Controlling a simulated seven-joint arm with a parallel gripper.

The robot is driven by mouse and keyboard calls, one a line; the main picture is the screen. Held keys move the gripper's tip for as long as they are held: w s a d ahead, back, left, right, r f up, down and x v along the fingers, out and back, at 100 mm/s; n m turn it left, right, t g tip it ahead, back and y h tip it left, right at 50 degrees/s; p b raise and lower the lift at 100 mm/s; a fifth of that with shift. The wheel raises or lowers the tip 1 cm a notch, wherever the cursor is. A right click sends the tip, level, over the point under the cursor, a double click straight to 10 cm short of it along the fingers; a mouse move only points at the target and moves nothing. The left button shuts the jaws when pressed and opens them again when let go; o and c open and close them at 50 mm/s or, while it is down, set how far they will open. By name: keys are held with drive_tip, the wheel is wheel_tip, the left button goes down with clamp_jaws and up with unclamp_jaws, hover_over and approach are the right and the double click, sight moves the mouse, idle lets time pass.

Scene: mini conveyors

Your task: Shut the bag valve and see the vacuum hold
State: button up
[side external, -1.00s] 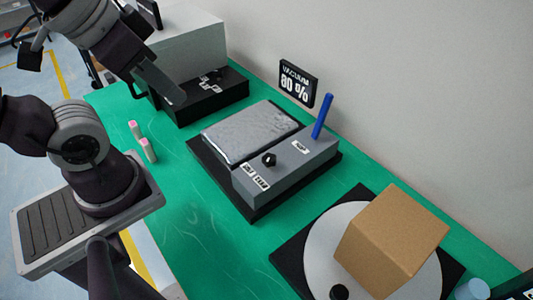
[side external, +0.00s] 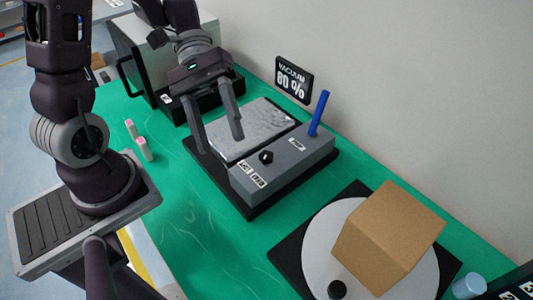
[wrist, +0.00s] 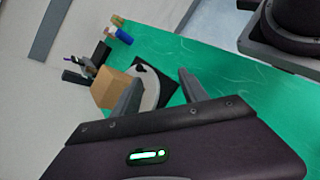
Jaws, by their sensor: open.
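The vacuum unit is a grey block (side external: 282,165) on a black base, with a silver bag (side external: 250,128) lying flat beside it. A blue lever (side external: 319,113) stands nearly upright at the block's far right end. A black knob (side external: 266,157) sits on the block's top near the bag. I cannot tell which of these is the bag valve. A black display (side external: 293,79) behind reads "VACUUM 80 %". My gripper (side external: 219,144) is open and empty, its fingers pointing down over the bag's left side. The wrist view shows its fingers apart with nothing between them.
A cardboard box (side external: 388,238) sits on a round white turntable (side external: 318,250) at the front right; both show in the wrist view. A grey machine with a handle (side external: 150,65) stands behind my gripper.

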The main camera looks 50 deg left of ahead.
drive_tip(key=w+a+f+n+t+h, duration=0.2)
drive_tip(key=w+f+n+t+h, duration=0.25)
drive_tip(key=n, duration=0.25)
drive_tip(key=n+t, duration=0.8)
drive_tip(key=n, duration=0.1)
approach(267, 154)
drive_tip(key=d, duration=0.1)
drive_tip(key=w+d, duration=0.1)
drive_tip(key=shift+w+d+f+h, duration=0.25)
drive_tip(key=shift+w+h, duration=0.05)
drive_tip(key=shift+h, duration=0.05)
drive_tip(key=shift+w+d+f, duration=0.15)
drive_tip(key=shift+d, duration=0.15)
drive_tip(key=x, duration=0.6)
drive_tip(key=shift+w+d, duration=0.1)
drive_tip(key=shift+d, duration=0.05)
clamp_jaws()
